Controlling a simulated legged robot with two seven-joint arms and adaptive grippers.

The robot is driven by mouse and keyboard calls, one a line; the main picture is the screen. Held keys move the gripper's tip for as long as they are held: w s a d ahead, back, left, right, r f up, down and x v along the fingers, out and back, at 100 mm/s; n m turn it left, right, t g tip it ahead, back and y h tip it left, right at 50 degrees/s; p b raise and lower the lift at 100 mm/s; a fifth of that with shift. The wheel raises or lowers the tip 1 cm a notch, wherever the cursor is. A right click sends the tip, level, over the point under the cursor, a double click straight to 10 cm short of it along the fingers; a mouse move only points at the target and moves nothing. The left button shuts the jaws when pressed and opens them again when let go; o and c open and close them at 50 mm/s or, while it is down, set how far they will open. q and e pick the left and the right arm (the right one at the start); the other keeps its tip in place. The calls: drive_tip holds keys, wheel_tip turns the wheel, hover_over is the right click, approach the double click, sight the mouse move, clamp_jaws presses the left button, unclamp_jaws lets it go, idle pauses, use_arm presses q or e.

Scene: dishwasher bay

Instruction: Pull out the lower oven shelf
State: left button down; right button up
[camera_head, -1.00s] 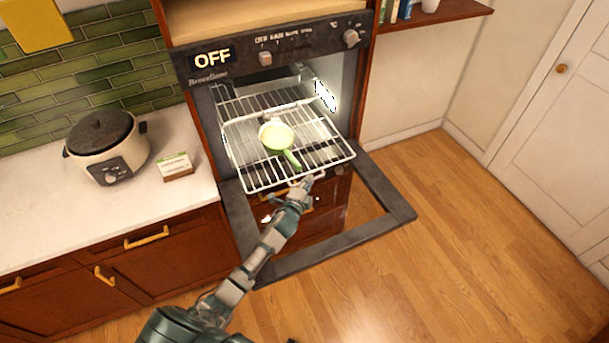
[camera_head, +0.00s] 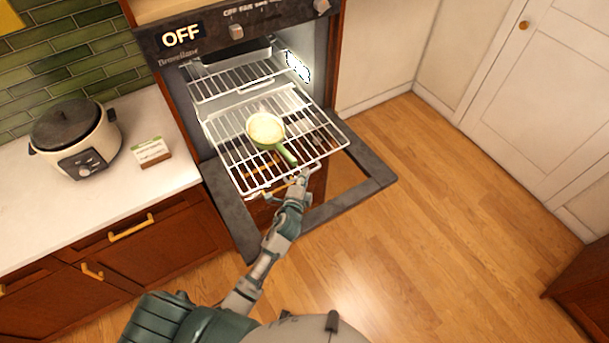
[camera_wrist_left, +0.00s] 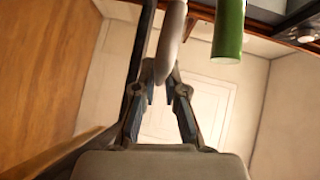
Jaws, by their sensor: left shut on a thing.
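The lower oven shelf (camera_head: 313,128) is a white wire rack. It sticks well out of the oven, above the open door. A green pan (camera_head: 266,128) with pale contents stands on it, its handle pointing to the front edge. My left gripper (camera_head: 301,180) is at the middle of the shelf's front edge, shut on the shelf. In the left wrist view, my left gripper's fingers (camera_wrist_left: 164,88) close at a pale bar (camera_wrist_left: 171,45), and the green pan handle (camera_wrist_left: 228,32) hangs close by. My right gripper is not in view.
The oven door (camera_head: 375,182) lies open below the shelf. An upper rack (camera_head: 228,80) sits inside the oven. A cooker (camera_head: 78,138) and a small card box (camera_head: 150,152) stand on the left counter (camera_head: 165,180). The wooden floor (camera_head: 420,220) to the right is clear.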

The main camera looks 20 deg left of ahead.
use_arm(q)
drive_tip(key=shift+a+f, duration=0.15)
drive_tip(key=shift+f, duration=0.3)
drive_tip(key=c, duration=1.2)
unclamp_jaws()
drive_tip(key=shift+r, duration=0.2)
drive_tip(key=shift+s, duration=0.2)
drive_tip(key=s, duration=0.3)
drive_tip(key=s+r, duration=0.1)
drive_tip(key=s, duration=0.7)
drive_tip(key=shift+s+d+r, duration=0.2)
drive_tip(key=shift+d+r, duration=0.1)
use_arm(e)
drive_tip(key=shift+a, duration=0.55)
